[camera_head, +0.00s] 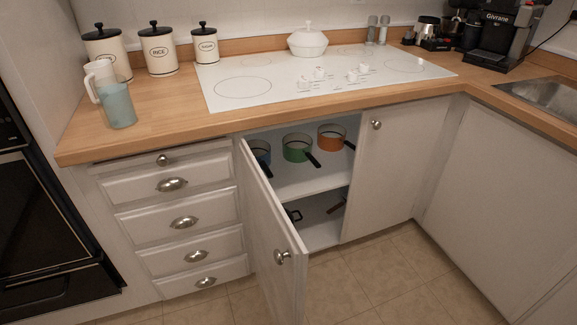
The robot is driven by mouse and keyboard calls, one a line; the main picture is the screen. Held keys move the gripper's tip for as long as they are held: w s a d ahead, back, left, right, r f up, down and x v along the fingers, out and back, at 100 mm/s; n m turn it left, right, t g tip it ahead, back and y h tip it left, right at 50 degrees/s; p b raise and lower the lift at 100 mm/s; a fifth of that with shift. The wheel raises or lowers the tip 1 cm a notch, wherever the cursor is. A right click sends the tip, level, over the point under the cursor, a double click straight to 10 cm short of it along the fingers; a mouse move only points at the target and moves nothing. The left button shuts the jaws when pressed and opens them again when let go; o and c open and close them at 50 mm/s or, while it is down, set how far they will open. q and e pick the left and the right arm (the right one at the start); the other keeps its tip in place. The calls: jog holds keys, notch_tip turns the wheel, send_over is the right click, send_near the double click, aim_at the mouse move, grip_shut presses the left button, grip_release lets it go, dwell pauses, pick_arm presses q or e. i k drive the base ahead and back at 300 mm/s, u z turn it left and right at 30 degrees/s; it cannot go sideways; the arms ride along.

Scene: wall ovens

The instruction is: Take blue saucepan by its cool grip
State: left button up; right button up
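The blue saucepan (262,149) stands on the upper shelf inside the open cupboard, at the left end of a row of pans. The open door's upper edge hides part of it. A short dark piece at its lower right (267,171) looks like its handle, mostly hidden behind the door. A green saucepan (296,146) with a black handle is just right of it, and an orange saucepan (331,135) is farther right. Neither of my grippers shows in the head view.
The left cupboard door (275,235) is swung out toward me. The right door (382,175) is shut. Dark-handled things lie on the lower shelf (322,232). Drawers (180,222) are left, and a white hob (300,80) lies above. The floor in front (375,275) is clear.

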aim_at(261, 149)
jog(key=z, duration=3.4)
jog(key=i, duration=0.15)
jog(key=u, duration=2)
jog(key=i, duration=1.95)
jog(key=u, duration=1.35)
jog(key=i, duration=1)
jog(key=u, duration=1)
